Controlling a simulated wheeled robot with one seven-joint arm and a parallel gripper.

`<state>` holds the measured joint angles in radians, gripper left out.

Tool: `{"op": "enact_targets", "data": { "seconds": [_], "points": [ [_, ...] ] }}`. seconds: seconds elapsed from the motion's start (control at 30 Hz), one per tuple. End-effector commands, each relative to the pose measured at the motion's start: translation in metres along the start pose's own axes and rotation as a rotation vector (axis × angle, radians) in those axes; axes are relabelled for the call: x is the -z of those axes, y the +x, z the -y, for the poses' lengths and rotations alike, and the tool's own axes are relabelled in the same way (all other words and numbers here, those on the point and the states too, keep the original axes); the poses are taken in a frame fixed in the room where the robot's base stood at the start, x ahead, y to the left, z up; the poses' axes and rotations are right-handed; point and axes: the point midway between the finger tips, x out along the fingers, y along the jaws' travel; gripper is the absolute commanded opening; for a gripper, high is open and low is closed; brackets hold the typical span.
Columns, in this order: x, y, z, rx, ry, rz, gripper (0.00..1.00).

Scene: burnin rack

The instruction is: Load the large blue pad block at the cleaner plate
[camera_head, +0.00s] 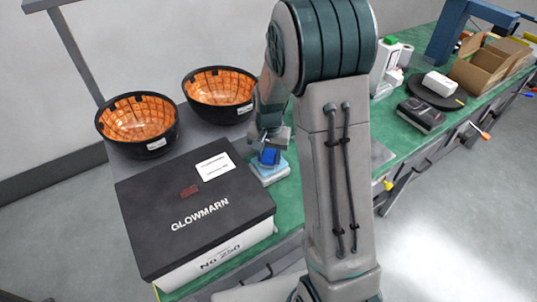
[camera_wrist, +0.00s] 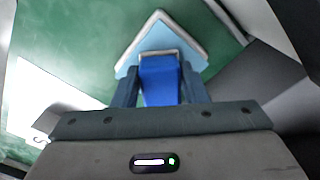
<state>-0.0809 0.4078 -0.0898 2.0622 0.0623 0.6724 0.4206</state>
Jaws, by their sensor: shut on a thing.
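The blue pad block (camera_wrist: 160,82) is between the two fingers of my gripper in the wrist view. It also shows in the head view (camera_head: 268,157), just below my gripper (camera_head: 270,148), which is shut on it. A light blue square plate with a pale rim (camera_wrist: 158,34), which looks like the cleaner plate, lies beyond the block's far end. In the head view this plate (camera_head: 272,174) sits on the green bench, right of the black box, directly under the block. I cannot tell whether block and plate touch.
A large black-lidded GLOWMARN box (camera_head: 160,228) stands close on the left. Two black bowls with orange insides (camera_head: 138,122) (camera_head: 220,88) stand behind it. My arm hides part of the green bench (camera_head: 408,137). A dark device (camera_head: 421,115) and an open cardboard box (camera_head: 488,68) are farther right.

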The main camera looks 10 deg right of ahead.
Motion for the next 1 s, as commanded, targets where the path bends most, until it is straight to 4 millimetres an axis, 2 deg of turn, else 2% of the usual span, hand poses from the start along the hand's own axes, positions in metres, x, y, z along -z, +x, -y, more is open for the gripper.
{"op": "enact_targets", "data": {
  "seconds": [1.0],
  "points": [
    [0.0, 0.013, 0.0, 0.0, 0.0, 0.0, 0.21]
  ]
}}
